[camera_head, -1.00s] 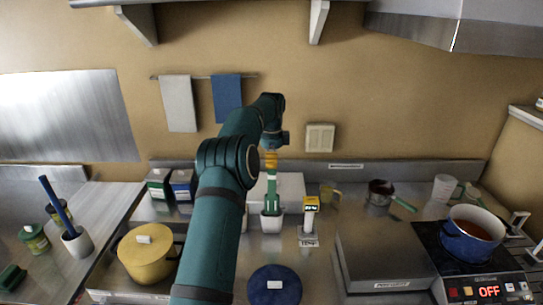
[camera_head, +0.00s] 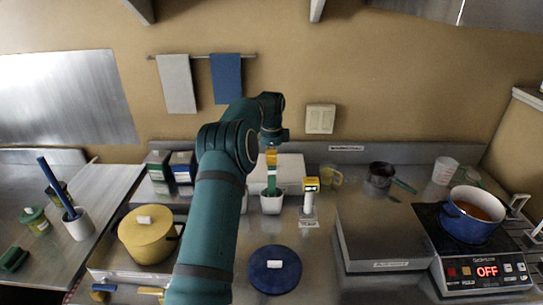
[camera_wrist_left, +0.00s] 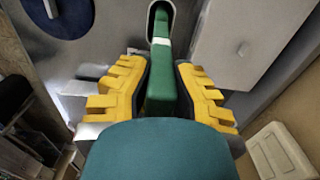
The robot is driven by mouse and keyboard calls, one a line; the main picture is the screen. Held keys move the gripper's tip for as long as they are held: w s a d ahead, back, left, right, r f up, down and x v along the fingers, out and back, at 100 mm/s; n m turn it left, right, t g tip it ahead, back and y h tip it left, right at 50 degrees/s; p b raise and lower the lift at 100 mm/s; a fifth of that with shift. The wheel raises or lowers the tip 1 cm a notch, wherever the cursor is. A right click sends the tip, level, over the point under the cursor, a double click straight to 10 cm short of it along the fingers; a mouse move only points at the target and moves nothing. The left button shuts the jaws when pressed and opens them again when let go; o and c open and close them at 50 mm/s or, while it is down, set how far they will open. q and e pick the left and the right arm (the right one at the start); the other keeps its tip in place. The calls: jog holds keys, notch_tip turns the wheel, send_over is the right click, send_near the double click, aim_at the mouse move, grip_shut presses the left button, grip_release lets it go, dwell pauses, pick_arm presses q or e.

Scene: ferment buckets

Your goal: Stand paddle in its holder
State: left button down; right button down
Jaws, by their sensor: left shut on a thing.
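The green paddle (camera_head: 271,179) has a pale band and stands upright, its lower end inside the mouth of the white holder (camera_head: 271,205) on the counter. My left gripper (camera_head: 271,158) is above the holder, shut on the paddle's upper part. In the left wrist view the yellow fingers (camera_wrist_left: 162,88) flank the green paddle (camera_wrist_left: 163,65), which runs into the holder's dark opening (camera_wrist_left: 160,12). How deep its lower end sits inside is hidden. My right gripper is not in view.
A yellow-handled device (camera_head: 310,193) stands close right of the holder. A blue round lid (camera_head: 274,272) lies in front, and a yellow pot (camera_head: 147,238) stands to the left. A white box (camera_head: 290,168) is behind. A steel box (camera_head: 385,235) and blue pot (camera_head: 472,218) are at right.

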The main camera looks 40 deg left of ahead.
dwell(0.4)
pick_arm(q)
jog(key=c, duration=1)
grip_release()
jog(key=shift+o, duration=0.2)
notch_tip(320, 180, up, 12)
jog(key=shift+r, duration=0.1)
